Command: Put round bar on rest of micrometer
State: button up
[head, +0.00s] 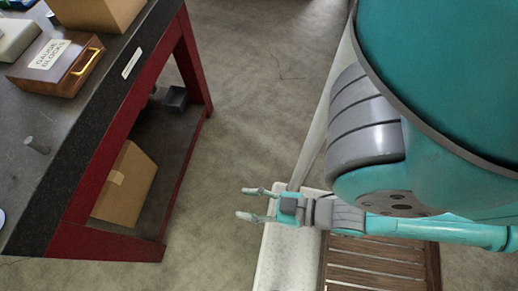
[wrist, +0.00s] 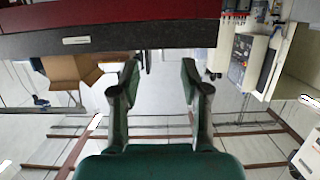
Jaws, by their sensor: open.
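A small grey upright cylinder (head: 37,145), which looks like the round bar, stands on the dark top of the red bench at the left of the head view. No micrometer or rest can be made out for sure. My gripper (head: 247,203) is out over the floor to the right of the bench, well apart from it and the bar. Its two fingers are spread with nothing between them. The open gripper also shows in the wrist view (wrist: 160,72). The bar cannot be made out in the wrist view.
The bench top (head: 62,105) also bears a wooden gauge-block box (head: 48,77), a cardboard box (head: 98,12) and a pale grey object (head: 14,40) at its far end. A carton (head: 125,185) sits on the lower shelf. Floor (head: 250,90) between bench and arm is clear.

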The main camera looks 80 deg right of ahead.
jog(key=shift+o, duration=0.6)
jog(key=shift+v, duration=1.25)
jog(key=shift+w, duration=0.1)
